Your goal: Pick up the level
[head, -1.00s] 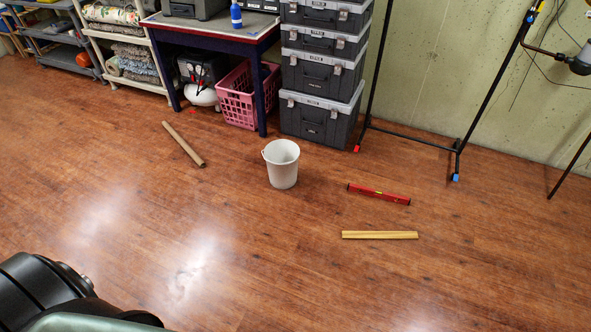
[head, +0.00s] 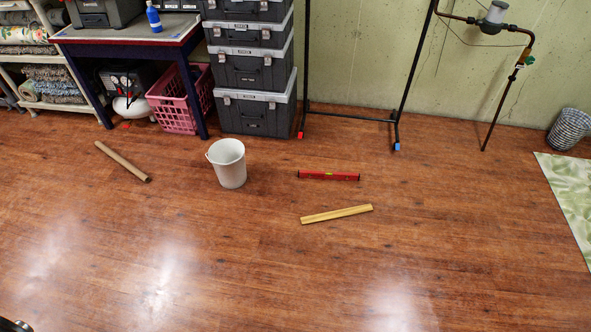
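The red level (head: 328,175) lies flat on the wooden floor in the head view, right of centre, with a yellow-green vial near its middle. It lies to the right of the white bucket (head: 229,165) and beyond a yellow wooden strip (head: 337,214), apart from both. Neither gripper is in the frame. Only a small dark piece of my own body shows at the bottom left corner.
A brown tube (head: 123,161) lies left of the bucket. Behind stand stacked toolboxes (head: 252,110), a pink basket (head: 181,100) under a workbench (head: 128,37), and a black metal rack (head: 350,116). A green patterned rug (head: 570,205) is at right. The near floor is clear.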

